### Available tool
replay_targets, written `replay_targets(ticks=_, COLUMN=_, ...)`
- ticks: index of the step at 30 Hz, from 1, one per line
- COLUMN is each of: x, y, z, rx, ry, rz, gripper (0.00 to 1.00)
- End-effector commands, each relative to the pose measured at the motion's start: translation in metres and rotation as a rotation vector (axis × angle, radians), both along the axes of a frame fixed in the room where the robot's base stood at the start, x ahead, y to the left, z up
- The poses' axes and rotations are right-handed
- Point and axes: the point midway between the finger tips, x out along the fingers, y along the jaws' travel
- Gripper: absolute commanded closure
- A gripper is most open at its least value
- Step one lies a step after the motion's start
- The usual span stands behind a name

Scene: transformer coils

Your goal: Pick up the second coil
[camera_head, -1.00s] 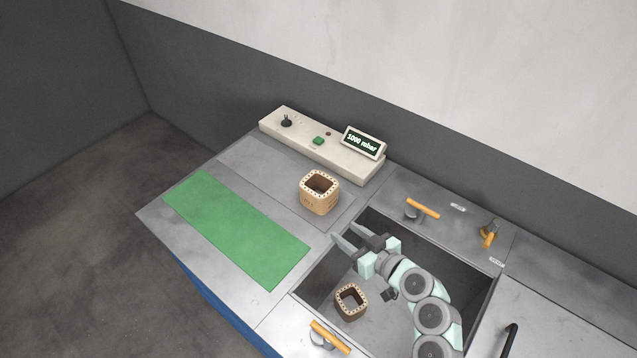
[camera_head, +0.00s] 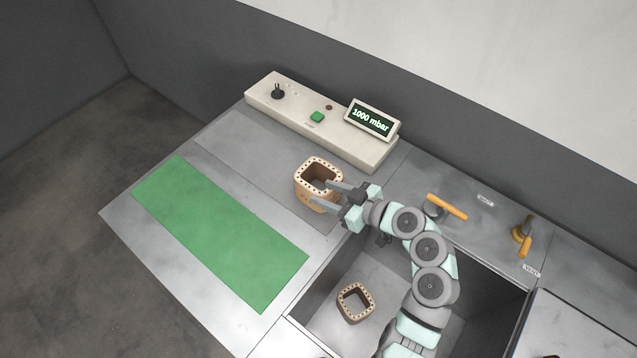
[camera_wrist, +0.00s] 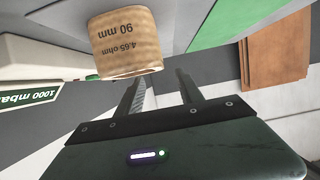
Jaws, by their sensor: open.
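One tan coil (camera_head: 304,190) with a ring of dark holes in its rim stands upright on the worktop. A second, similar coil (camera_head: 355,302) sits on the floor of the sunken chamber. My gripper (camera_head: 321,193) is open at the worktop coil, its fingers pointing left and overlapping the coil in the head view. In the wrist view, the worktop coil (camera_wrist: 125,45) shows inverted print "90 mm" and "4.65 ohm". It lies beyond the open fingertips (camera_wrist: 158,78), mostly ahead of the left finger. I cannot tell whether the fingers touch it.
The chamber (camera_head: 335,330) is open below my arm. A control box (camera_head: 300,108) with a display reading "1000 mbar" (camera_head: 372,119) stands behind the coil. An orange-handled lever (camera_head: 447,206) and valve (camera_head: 524,240) are right. The green mat (camera_head: 220,230) is bare.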

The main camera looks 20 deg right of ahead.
Motion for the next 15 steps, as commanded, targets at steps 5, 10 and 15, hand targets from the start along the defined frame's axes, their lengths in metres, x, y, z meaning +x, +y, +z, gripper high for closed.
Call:
replay_targets(ticks=5, x=0.02, y=0.012, z=-0.01, rx=0.003, ry=0.002, rz=0.002, gripper=0.56)
replay_targets(ticks=10, x=0.038, y=0.022, z=-0.017, rx=0.001, ry=0.0, rz=0.003, gripper=0.56)
replay_targets(ticks=15, x=0.043, y=0.023, z=-0.02, rx=0.0, ry=0.0, rz=-0.001, gripper=0.56)
